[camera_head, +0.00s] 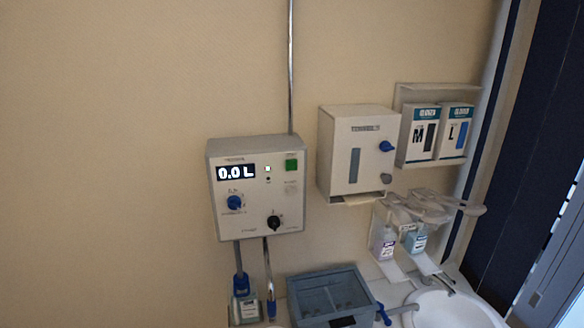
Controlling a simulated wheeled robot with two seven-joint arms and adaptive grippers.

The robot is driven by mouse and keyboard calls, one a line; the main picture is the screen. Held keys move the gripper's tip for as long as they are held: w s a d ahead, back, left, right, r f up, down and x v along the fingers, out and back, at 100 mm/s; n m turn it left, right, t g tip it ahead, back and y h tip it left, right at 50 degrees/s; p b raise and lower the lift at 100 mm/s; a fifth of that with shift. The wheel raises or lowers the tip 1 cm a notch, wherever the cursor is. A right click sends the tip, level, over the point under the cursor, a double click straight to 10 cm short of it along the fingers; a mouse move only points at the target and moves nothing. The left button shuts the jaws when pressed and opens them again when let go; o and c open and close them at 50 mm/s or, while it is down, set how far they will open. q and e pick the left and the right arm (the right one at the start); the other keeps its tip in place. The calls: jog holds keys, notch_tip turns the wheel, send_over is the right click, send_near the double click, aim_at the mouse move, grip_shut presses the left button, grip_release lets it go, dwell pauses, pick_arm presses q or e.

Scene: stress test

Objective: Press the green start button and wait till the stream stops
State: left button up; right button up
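A grey control box (258,190) hangs on the beige wall in the head view. Its green button (291,166) is at the upper right of the front panel. A blue knob (235,202) and a black knob (273,222) sit lower on the panel. No water stream can be made out. Neither of my grippers is in view.
A towel dispenser (358,125) and a glove box holder (422,160) are right of the box. Two bottles hang in wall brackets below. A blue-grey basin (300,292) and a white sink (450,308) stand at the bottom. The wall left of the box is bare.

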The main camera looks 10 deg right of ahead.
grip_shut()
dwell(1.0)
